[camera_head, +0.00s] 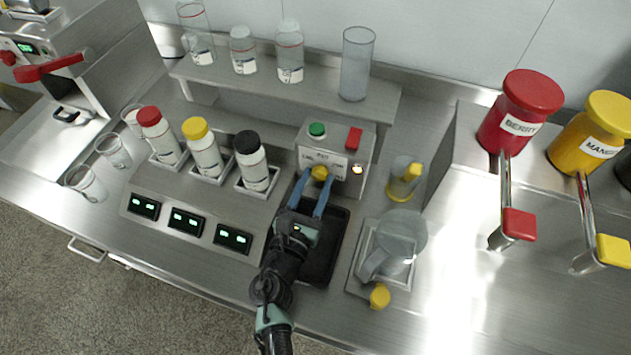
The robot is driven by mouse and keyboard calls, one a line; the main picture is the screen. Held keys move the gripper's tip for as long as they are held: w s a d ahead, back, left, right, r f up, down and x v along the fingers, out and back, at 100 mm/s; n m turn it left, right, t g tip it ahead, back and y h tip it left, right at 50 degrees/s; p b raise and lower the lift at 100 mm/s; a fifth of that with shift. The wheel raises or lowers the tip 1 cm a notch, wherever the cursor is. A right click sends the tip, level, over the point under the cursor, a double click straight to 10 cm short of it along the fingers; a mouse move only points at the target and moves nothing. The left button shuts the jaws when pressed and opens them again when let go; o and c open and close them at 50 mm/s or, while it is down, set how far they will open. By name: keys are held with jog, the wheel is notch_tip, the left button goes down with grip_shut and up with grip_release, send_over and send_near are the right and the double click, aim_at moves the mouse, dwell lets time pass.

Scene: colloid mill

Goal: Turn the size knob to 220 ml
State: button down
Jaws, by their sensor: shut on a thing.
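The size knob (320,173) is yellow and sits on the front of a small metal box (357,178). The box carries a green button (317,129), a red switch (354,138) and a small lit lamp (358,169). My gripper (313,183) reaches up to the box with its two blue fingers on either side of the knob, shut on it. The label (333,160) above the knob is too small to read and partly covered, so the knob's setting cannot be told.
A black tray (334,245) lies under my gripper. Left stand bottles with red (149,117), yellow (195,128) and black (247,142) caps. A clear jug (402,238) and a yellow-capped vessel (404,182) stand to the right. A shelf (325,97) runs behind.

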jog(key=m+b, duration=0.2)
jog(key=shift+f+m, duration=0.2)
jog(key=shift+m, duration=0.2)
jog(key=m+b, duration=0.3)
jog(key=shift+r+m+b, duration=0.15)
jog(key=shift+m+b, duration=1.8)
jog(key=shift+m, duration=0.85)
jog(key=shift+c, duration=2.1)
grip_release()
jog(key=b+v, duration=0.1)
jog(key=v, duration=1.2)
jog(key=shift+r+b, duration=0.1)
jog(key=shift+b, duration=0.3)
